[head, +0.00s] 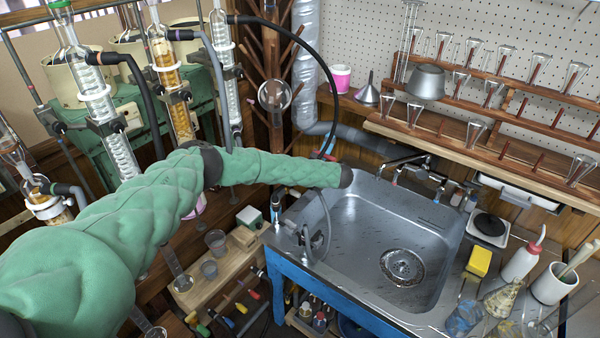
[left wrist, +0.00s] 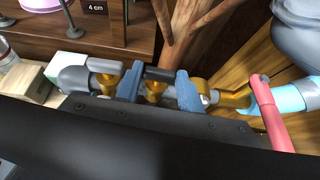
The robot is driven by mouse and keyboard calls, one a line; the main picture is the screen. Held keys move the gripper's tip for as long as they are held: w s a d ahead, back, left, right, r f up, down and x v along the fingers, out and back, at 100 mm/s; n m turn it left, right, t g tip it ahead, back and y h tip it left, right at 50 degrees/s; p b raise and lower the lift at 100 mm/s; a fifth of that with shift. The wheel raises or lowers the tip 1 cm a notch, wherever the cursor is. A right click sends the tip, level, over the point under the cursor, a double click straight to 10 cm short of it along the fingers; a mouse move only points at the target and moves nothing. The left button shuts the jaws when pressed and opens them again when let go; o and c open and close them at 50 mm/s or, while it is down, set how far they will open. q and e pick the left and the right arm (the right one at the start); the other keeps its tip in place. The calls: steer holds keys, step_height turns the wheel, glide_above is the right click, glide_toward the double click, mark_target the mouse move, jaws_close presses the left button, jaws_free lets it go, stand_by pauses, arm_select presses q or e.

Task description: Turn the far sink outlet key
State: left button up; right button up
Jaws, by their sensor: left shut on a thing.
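In the left wrist view, a row of brass valves runs along a pipe. A dark key (left wrist: 160,74) on the middle valve sits between the two blue-grey fingers of my left gripper (left wrist: 158,86), which is shut on it. A grey key (left wrist: 104,66) is on the valve to the left, and a red lever (left wrist: 266,100) stands to the right beside a light blue pipe (left wrist: 290,98). In the head view my left arm reaches past the steel sink (head: 350,225) to its back left corner; its sleeve hides the gripper and the key. My right gripper is not in view.
Glass condensers (head: 100,100) with black hoses stand at the left. A tap (head: 405,165) rises behind the sink, below a wooden rack (head: 480,130) of glassware. Bottles, flasks and a yellow sponge (head: 479,262) crowd the right side. The sink basin is empty.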

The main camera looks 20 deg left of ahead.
arm_select(q)
steer(key=o, duration=1)
